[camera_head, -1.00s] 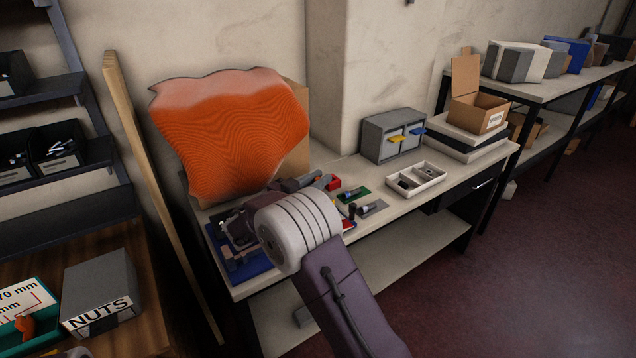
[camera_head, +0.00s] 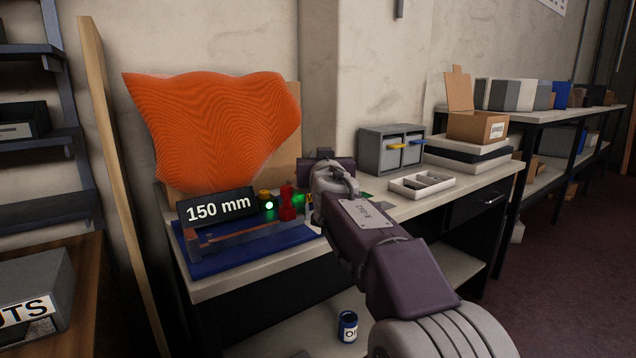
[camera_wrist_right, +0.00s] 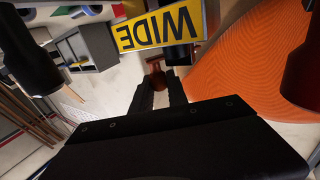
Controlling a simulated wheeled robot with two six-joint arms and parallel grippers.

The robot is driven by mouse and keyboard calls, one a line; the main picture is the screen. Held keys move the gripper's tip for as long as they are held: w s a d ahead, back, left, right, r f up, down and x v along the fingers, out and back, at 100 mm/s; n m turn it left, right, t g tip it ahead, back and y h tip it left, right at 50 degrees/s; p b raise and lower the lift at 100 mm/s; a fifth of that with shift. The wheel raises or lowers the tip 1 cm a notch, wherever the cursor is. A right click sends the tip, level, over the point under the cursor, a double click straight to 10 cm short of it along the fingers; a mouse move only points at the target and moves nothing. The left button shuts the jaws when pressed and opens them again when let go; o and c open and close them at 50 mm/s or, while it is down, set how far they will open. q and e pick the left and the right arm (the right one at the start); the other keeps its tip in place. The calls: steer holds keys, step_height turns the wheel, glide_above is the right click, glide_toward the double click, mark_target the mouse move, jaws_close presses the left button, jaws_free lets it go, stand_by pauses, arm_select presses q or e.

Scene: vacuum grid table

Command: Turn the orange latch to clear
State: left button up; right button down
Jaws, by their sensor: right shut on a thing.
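In the right wrist view my right gripper (camera_wrist_right: 160,90) is shut on a small reddish-orange piece (camera_wrist_right: 155,68), which looks like the orange latch. The fingers hide part of this piece, so its angle is unclear. In the head view my right arm reaches in from the lower right to the workbench, and its hand hides the fingertips and the piece. My left gripper is not in view.
A black "150 mm" sign (camera_head: 218,208) stands at a blue base (camera_head: 250,254), with a green light (camera_head: 269,206) and a red part (camera_head: 288,204) nearby. A yellow "WIDE" sign (camera_wrist_right: 160,27) is close to my fingers. A grey drawer cabinet (camera_head: 378,150) and white tray (camera_head: 422,184) are right.

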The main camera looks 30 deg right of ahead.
steer(key=shift+w+d+f+n+t+y+p, duration=0.1)
steer(key=shift+w+d+n+t+y+p, duration=0.25)
steer(key=shift+n+y+p, duration=1.05)
steer(key=shift+w+d+n+t+y+p, duration=0.15)
steer(key=shift+w+n+y+p, duration=0.4)
steer(key=shift+y+p, duration=1.55)
steer(key=shift+w+d+f+n+t+y+p, duration=0.1)
steer(key=shift+w+n+t+y+p, duration=0.25)
steer(key=shift+n+y+p, duration=1.4)
steer(key=shift+m+h+p, duration=0.6)
steer(key=shift+m+h, duration=0.05)
steer(key=shift+m, duration=0.05)
steer(key=c, duration=1.3)
jaws_free()
steer(key=shift+r, duration=0.1)
